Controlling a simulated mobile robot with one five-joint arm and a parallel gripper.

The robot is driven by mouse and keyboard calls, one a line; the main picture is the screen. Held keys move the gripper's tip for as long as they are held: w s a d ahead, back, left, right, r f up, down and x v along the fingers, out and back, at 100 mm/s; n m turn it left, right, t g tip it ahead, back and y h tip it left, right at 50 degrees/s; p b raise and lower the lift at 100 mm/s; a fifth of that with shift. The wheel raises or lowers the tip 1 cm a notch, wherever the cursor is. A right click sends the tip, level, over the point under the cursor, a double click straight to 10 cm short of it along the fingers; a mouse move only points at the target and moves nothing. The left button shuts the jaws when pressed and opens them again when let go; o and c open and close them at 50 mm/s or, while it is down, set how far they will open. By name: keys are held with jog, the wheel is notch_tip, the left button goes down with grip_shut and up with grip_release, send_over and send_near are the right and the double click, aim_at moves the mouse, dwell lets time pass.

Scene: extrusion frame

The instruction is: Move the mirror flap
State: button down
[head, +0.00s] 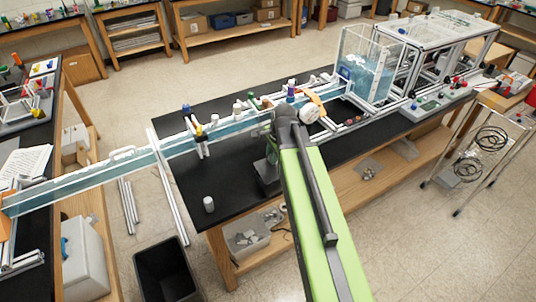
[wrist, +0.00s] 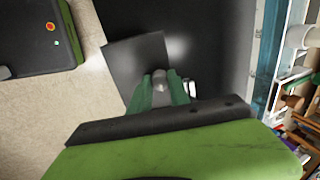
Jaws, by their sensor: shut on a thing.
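My gripper (head: 272,152) reaches over the black bench top, just in front of the long water channel. Its green fingertips (wrist: 160,88) are shut on a small rounded grey piece. A flat dark grey square panel, which I take for the mirror flap (wrist: 135,62), lies directly beyond the fingertips in the wrist view. It shows as a dark plate below the gripper in the head view (head: 267,180). The fingers partly hide the grip, so I cannot tell exactly how the panel joins the grey piece.
The water channel (head: 150,153) runs across the bench to a clear water tank (head: 368,70) at the upper right. Bottles and clamps line it. A white capped jar (head: 209,204) stands at the bench's front left. Bare bench lies left of my gripper.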

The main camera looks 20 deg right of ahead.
jog(key=shift+s+d+r, duration=0.1)
jog(key=shift+s+d, duration=0.15)
dwell(0.3)
dwell(0.9)
jog(key=c, duration=1.2)
grip_release()
